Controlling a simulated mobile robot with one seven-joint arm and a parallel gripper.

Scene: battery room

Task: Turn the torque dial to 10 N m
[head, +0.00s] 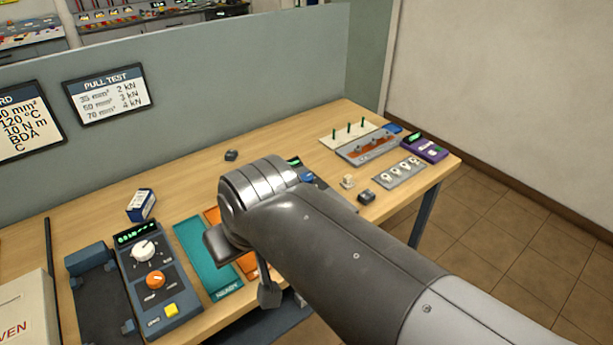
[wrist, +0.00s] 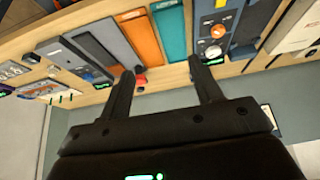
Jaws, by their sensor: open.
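A blue-grey console (head: 160,290) at the front left carries a white dial (head: 143,250), an orange dial (head: 155,280), a yellow button (head: 171,309) and a green display. It shows upside down in the wrist view, with its orange dial (wrist: 218,31). A second device, mostly behind my arm, has a blue knob (head: 306,177) and a green display; it also shows in the wrist view (wrist: 82,62). I cannot read which dial is torque. My gripper (wrist: 162,68) is open and empty, apart from both devices. In the head view my arm hides most of it.
Teal (head: 208,258) and orange (wrist: 142,40) trays lie between the devices. A blue-white box (head: 141,205) and a small dark object (head: 231,155) stand behind. A partition carries signs, one reading "10 N m" (head: 25,122). Plates, pegs and a purple device (head: 424,149) occupy the right.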

